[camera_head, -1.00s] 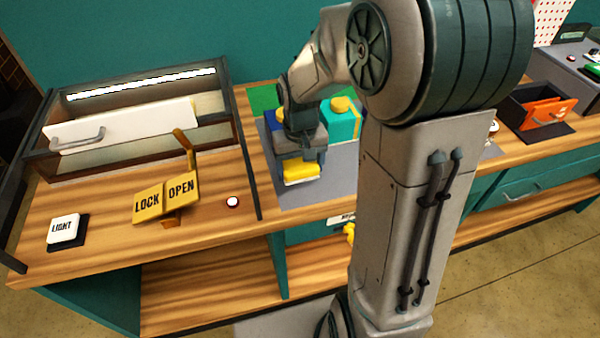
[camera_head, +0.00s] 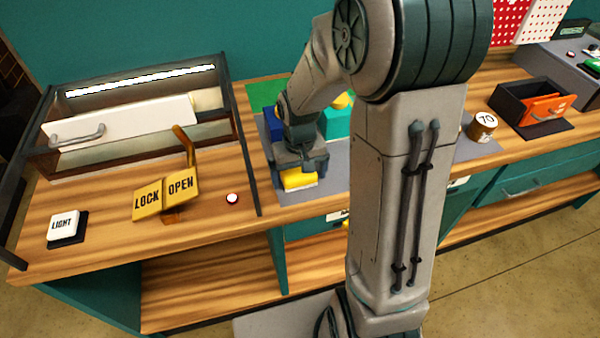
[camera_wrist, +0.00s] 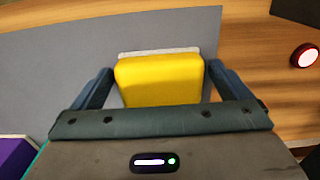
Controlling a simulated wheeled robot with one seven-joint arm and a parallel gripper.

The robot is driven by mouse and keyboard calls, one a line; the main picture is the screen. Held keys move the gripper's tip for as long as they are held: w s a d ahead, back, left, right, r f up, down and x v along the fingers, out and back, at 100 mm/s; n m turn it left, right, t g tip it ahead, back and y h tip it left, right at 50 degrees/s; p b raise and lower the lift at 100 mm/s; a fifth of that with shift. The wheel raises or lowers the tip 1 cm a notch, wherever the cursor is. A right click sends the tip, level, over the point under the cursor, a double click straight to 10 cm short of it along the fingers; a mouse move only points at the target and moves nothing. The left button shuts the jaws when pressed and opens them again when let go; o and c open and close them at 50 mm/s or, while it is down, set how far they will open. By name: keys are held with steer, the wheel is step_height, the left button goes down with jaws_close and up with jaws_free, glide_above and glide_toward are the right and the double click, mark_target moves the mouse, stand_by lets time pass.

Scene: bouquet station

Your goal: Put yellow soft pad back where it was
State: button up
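The yellow soft pad (camera_head: 298,181), with a pale underside, is at the front left of the grey mat (camera_head: 330,188). My gripper (camera_head: 300,171) is directly over it, pointing down. In the wrist view the pad (camera_wrist: 160,80) fills the space between the two fingertips (camera_wrist: 161,68), which appear to hold it by its sides. The pad is low at the mat; I cannot tell whether its underside touches. My gripper hides part of the pad's top in the head view.
Blue and teal blocks (camera_head: 336,125) stand behind my gripper, partly hidden by my arm. A can marked 70 (camera_head: 482,126) and an orange-fronted drawer (camera_head: 546,108) are at the right.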

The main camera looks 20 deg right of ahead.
mark_target(299, 173)
steer(key=shift+r, duration=0.15)
step_height(299, 173, up, 11)
steer(key=s+r+t, duration=0.3)
steer(key=s, duration=1.1)
steer(key=shift+s, duration=0.15)
steer(key=shift+d+r, duration=0.1)
stand_by(0.8)
